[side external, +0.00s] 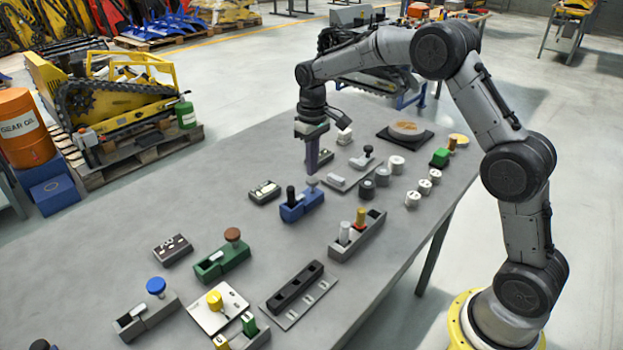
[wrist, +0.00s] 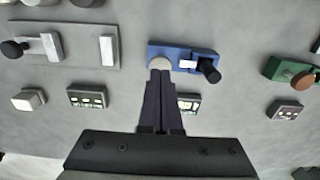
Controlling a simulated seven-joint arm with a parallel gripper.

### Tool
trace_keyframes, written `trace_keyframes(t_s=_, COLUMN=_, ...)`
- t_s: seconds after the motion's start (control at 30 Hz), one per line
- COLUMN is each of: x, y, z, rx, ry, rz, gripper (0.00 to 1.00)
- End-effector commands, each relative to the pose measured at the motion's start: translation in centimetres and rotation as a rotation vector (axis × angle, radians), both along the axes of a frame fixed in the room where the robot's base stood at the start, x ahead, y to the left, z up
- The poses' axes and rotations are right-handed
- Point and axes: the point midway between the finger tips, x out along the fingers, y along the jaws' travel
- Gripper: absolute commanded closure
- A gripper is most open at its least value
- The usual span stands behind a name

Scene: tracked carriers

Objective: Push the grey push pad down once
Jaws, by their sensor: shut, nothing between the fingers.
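The grey push pad (side external: 312,181) is a round grey cap at one end of a blue block (side external: 303,208). A black knob (side external: 291,194) stands at the block's other end. In the wrist view the pad (wrist: 159,62) shows just beyond my fingertips, with the blue block (wrist: 178,51) and the black knob (wrist: 208,70) to its right. My gripper (side external: 313,171) points down with its dark fingers shut and empty, its tips right at or just above the pad. The fingers (wrist: 160,82) partly cover the pad's near edge, and I cannot tell whether they touch it.
A small panel with a display (side external: 264,191) lies left of the blue block. A green block with a brown knob (side external: 222,261) and a grey block with white and yellow pegs (side external: 358,238) stand nearer the camera. A plate with a black-knobbed lever (side external: 351,172) lies to the right.

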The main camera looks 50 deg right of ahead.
Motion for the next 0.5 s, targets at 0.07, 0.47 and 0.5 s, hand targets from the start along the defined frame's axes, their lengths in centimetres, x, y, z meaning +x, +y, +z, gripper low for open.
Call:
trace_keyframes(t_s=0.07, x=0.0, y=0.0, z=0.0, rx=0.0, ry=0.0, rz=0.0, gripper=1.0)
trace_keyframes(t_s=0.47, x=-0.01, y=0.0, z=-0.24, rx=0.0, ry=0.001, rz=0.0, gripper=1.0)
trace_keyframes(t_s=0.5, x=-0.02, y=0.0, z=-0.38, rx=0.0, ry=0.001, rz=0.0, gripper=1.0)
